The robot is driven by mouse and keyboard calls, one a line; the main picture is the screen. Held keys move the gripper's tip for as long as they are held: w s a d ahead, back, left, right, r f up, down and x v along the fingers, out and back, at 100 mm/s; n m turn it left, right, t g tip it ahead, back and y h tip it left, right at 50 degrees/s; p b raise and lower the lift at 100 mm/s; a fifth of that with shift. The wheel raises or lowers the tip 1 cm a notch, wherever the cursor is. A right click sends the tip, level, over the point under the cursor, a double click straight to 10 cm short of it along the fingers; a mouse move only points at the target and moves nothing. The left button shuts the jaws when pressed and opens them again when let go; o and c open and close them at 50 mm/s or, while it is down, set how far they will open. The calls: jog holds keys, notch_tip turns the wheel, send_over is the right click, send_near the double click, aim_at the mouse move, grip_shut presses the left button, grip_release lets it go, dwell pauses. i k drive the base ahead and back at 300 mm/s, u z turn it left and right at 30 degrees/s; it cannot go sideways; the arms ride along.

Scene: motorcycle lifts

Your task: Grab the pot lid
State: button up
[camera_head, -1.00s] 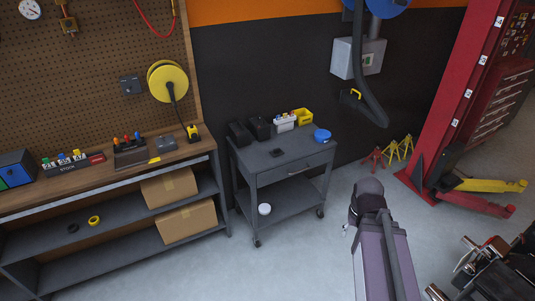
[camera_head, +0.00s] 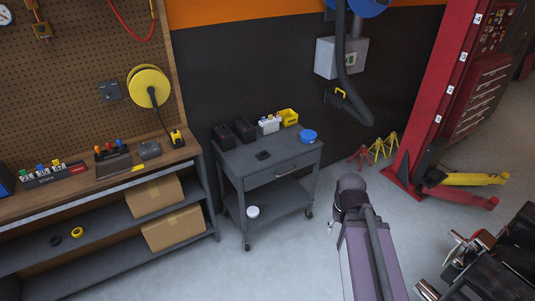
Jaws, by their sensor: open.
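I cannot make out a pot lid for certain. A grey wheeled cart (camera_head: 290,152) stands against the dark wall. A small flat dark thing (camera_head: 263,155) lies on its top, too small to identify. A round blue thing (camera_head: 308,136) sits near the top's right corner, and a round white thing (camera_head: 253,211) sits on the lower shelf. Either may be a container or a lid. My arm reaches up from the bottom edge, right of the cart in the picture. My gripper does not show.
Black bins (camera_head: 233,132) and a yellow bin (camera_head: 288,117) line the cart's back. A workbench (camera_head: 112,178) with cardboard boxes (camera_head: 172,226) below stands at left. Yellow stands (camera_head: 378,149), a red lift post (camera_head: 440,95) and motorcycle parts (camera_head: 505,255) are at right. Floor before the cart is clear.

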aim_at(263, 154)
jog(key=i, duration=0.95)
jog(key=u, duration=0.05)
